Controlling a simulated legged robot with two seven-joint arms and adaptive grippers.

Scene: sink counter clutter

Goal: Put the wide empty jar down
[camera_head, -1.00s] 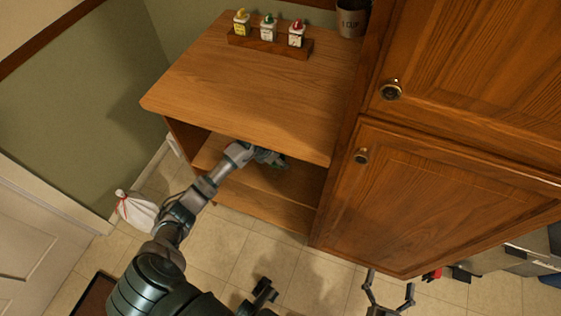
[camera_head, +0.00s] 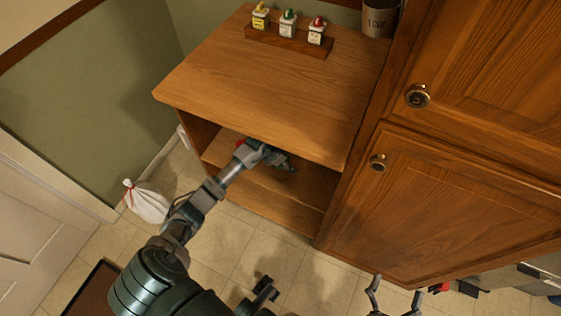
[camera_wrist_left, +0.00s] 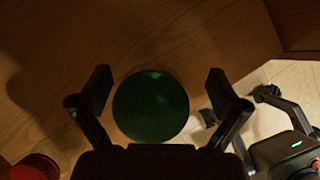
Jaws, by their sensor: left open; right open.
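A dark green round shape (camera_wrist_left: 151,106), which looks like the jar seen end-on, sits between the fingers of my left gripper (camera_wrist_left: 158,92) in the left wrist view. The fingers are open, with a gap visible on each side of it. Wooden shelf surface shows around it. In the head view my left gripper (camera_head: 284,162) reaches into the open shelf unit (camera_head: 272,192), below its top board. The jar is not clearly visible there, being hidden by the gripper. My right gripper (camera_head: 394,300) is open and empty at the bottom edge, over the floor.
A red-topped object (camera_wrist_left: 36,167) stands close to my left gripper; a bit of red (camera_head: 240,143) shows beside my wrist. A rack (camera_head: 290,43) of small bottles and a metal cup (camera_head: 380,20) stand on the top board. A closed cabinet (camera_head: 440,210) flanks the right.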

